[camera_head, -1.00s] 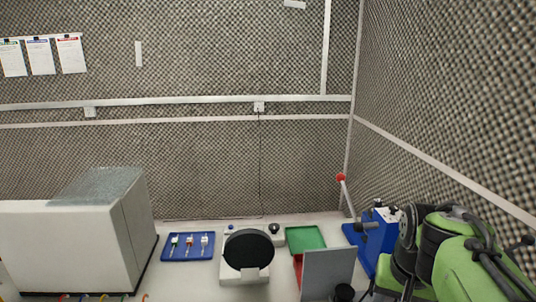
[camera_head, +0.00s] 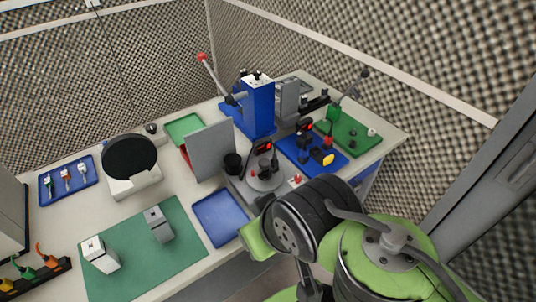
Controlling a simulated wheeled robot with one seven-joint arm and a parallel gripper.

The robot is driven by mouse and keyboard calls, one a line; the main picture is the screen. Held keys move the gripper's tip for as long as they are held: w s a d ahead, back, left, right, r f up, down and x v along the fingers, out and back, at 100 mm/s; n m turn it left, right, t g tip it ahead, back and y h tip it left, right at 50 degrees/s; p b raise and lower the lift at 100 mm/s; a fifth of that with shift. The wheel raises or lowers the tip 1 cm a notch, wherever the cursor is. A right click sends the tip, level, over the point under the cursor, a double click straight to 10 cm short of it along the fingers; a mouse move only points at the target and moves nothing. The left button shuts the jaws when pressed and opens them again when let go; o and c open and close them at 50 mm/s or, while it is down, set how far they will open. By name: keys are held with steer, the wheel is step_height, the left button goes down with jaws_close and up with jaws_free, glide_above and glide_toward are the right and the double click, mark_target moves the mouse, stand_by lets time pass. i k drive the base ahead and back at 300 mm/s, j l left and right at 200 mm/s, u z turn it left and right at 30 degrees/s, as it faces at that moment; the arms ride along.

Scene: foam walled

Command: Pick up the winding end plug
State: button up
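I cannot tell which item is the winding end plug. A blue tray (camera_head: 47,196) at the left holds several small plug-like pieces with coloured parts (camera_head: 66,178). At the lower left edge, yellow, green and orange plugs with leads (camera_head: 48,258) sit along a black strip (camera_head: 62,278). My green and black arm fills the lower right of the view and covers part of the bench's front edge. My gripper is not visible.
A green mat (camera_head: 140,262) carries two grey-white blocks (camera_head: 160,224). Beside it lies an empty blue tray (camera_head: 217,216). A round black disc device (camera_head: 130,157), a grey upright panel (camera_head: 210,150), a blue lever press (camera_head: 254,108) and a blue mat with tools (camera_head: 300,162) crowd the bench.

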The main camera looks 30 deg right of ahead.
mark_target(275, 161)
steer(key=l+u, duration=0.2)
steer(key=u, duration=0.15)
steer(key=i+l+u, duration=0.1)
steer(key=u, duration=0.25)
steer(key=l+u, duration=0.4)
